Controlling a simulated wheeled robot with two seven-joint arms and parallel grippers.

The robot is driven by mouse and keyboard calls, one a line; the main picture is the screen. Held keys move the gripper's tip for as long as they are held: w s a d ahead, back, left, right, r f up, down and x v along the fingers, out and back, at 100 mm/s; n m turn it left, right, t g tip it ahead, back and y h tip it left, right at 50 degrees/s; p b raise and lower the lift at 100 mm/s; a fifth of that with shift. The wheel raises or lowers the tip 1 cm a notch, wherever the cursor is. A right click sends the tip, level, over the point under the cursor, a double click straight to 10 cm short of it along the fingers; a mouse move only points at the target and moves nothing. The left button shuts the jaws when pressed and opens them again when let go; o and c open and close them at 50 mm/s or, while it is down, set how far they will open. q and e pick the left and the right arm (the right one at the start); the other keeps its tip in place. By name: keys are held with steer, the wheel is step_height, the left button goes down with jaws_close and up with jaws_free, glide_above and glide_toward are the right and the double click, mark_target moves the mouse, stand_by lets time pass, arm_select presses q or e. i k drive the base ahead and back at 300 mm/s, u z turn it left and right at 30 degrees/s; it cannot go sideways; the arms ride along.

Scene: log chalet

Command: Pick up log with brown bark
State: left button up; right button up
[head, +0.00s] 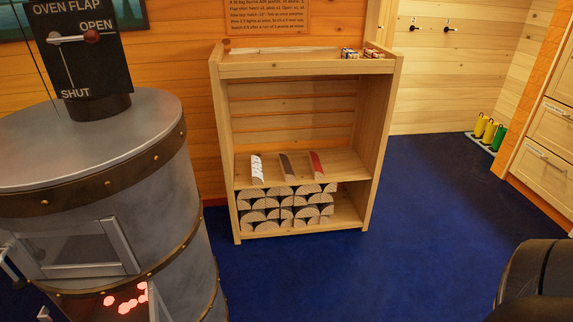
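The log with brown bark (287,167) lies on the middle shelf of a wooden rack (228,165), its bark strip showing dark brown. It is between a log with white bark (257,168) on its left and a log with red bark (316,164) on its right, with gaps between them. Neither of my grippers is in view.
Several split logs (286,208) are stacked on the rack's bottom shelf. Small boxes (350,54) stand on its top. A round metal stove (90,150) with glowing coals is at left. Blue floor (420,220) is clear in front and right of the rack.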

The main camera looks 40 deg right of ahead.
mark_target(288, 174)
steer(key=z, duration=1.9)
steer(key=i, duration=2.25)
steer(key=u, duration=1.95)
steer(key=i, duration=1)
